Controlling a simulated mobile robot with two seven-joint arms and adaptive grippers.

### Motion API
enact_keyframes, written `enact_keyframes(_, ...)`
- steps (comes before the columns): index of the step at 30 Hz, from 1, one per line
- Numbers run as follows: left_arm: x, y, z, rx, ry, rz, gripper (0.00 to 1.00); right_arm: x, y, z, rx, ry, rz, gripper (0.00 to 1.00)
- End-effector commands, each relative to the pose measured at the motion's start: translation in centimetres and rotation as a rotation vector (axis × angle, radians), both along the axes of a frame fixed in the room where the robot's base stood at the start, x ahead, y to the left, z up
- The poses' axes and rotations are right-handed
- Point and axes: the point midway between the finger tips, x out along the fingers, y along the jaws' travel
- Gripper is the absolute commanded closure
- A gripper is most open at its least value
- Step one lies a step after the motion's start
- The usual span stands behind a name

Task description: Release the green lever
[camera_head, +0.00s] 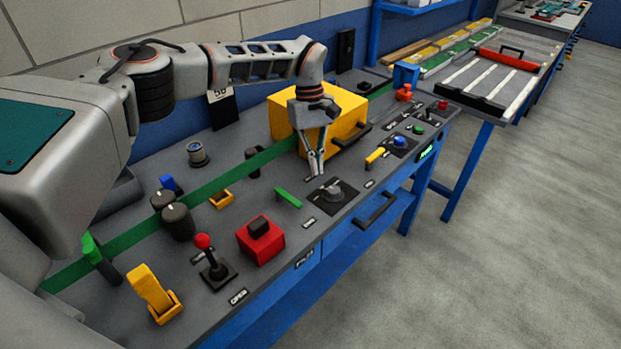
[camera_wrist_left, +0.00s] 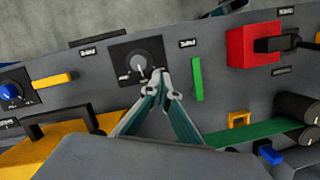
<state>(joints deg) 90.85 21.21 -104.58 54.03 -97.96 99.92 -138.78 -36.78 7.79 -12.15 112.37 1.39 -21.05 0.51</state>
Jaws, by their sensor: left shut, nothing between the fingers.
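A slim green lever (camera_head: 288,198) lies on the grey panel, just left of a black-plated rotary knob (camera_head: 335,193). In the left wrist view the green lever (camera_wrist_left: 197,79) is right of the fingertips, with a gap between them. My left gripper (camera_head: 314,175) points down at the panel, its fingers shut and empty. In the left wrist view its fingertips (camera_wrist_left: 159,78) meet close to the knob's plate (camera_wrist_left: 139,62). A second green-topped handle (camera_head: 92,247) stands at the far left of the panel, partly hidden by my arm. My right gripper is not seen.
A yellow box (camera_head: 350,120) with a black handle stands behind the gripper. A red block (camera_head: 260,240), a red-ball joystick (camera_head: 204,243), a yellow lever (camera_head: 150,290) and dark knobs (camera_head: 178,220) crowd the left side. Open floor (camera_head: 530,200) lies to the right.

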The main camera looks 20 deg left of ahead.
Motion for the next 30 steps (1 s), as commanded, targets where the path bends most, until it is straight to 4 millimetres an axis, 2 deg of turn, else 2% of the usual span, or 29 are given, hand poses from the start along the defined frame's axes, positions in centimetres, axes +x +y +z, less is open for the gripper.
enact_keyframes(3, 0.5, -0.2, 2.0, 0.001, -0.003, 0.001, 1.00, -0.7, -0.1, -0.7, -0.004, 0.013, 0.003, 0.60)
enact_keyframes(9, 0.9, -0.3, 3.8, 0.002, -0.001, 0.001, 1.00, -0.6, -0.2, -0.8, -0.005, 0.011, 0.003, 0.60)
enact_keyframes(30, 0.9, -0.4, 4.2, 0.001, 0.001, 0.000, 1.00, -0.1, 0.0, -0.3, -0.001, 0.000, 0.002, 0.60)
